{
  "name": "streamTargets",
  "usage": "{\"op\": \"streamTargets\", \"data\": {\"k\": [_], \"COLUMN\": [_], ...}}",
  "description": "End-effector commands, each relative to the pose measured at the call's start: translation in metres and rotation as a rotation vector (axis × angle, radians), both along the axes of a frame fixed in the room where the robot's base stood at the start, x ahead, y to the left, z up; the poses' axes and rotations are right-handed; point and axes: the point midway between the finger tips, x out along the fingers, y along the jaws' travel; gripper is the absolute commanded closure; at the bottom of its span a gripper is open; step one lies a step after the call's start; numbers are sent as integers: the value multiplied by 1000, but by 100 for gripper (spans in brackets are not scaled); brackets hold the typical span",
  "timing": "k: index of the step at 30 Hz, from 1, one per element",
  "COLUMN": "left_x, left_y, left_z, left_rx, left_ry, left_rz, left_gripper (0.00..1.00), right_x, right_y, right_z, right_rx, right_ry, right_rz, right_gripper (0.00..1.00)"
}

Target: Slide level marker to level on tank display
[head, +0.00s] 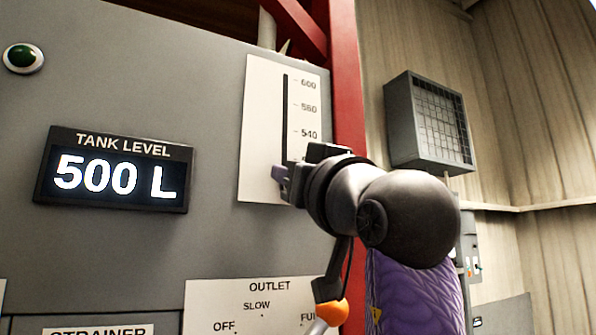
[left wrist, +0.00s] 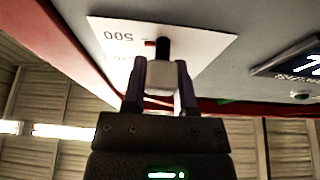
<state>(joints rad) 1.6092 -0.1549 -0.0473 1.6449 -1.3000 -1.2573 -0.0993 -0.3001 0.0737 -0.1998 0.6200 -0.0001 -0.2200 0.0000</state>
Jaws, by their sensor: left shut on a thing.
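The tank display (head: 115,172) reads 500 L in white digits on the grey panel. To its right is a white scale plate (head: 258,130) with a dark vertical slot and numbers, 600 at the top and 540 lower. My left gripper (head: 287,182) covers the lower end of the slot in the head view. In the left wrist view my left gripper (left wrist: 160,90) is shut on the pale block of the level marker (left wrist: 162,76). A small red part shows just beside the upside-down 500 on the scale plate (left wrist: 200,45). My right gripper is not in view.
A red post (head: 348,100) stands just right of the panel. An OUTLET label plate (head: 235,315) is below the scale. A green button (head: 22,58) is at upper left. A grey grille box (head: 430,122) hangs on the far wall.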

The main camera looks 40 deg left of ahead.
Motion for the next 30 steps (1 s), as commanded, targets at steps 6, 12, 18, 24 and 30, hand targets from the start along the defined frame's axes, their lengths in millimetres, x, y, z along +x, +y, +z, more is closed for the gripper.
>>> {"op": "streamTargets", "data": {"k": [6,12,18,24,30], "left_x": [0,1,1,0,-4], "left_y": [0,0,0,0,-12], "left_z": [-7,-8,-8,-7,-14], "left_rx": [-1,-4,-4,-2,1], "left_ry": [1,3,3,1,-1], "left_rz": [-1,-1,-1,0,-3], "left_gripper": [100,100,35,29,29], "right_x": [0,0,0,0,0], "right_y": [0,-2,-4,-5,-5], "right_z": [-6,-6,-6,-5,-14], "right_rx": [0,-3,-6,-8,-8], "right_ry": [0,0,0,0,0], "right_rz": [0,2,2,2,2], "right_gripper": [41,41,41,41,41]}}
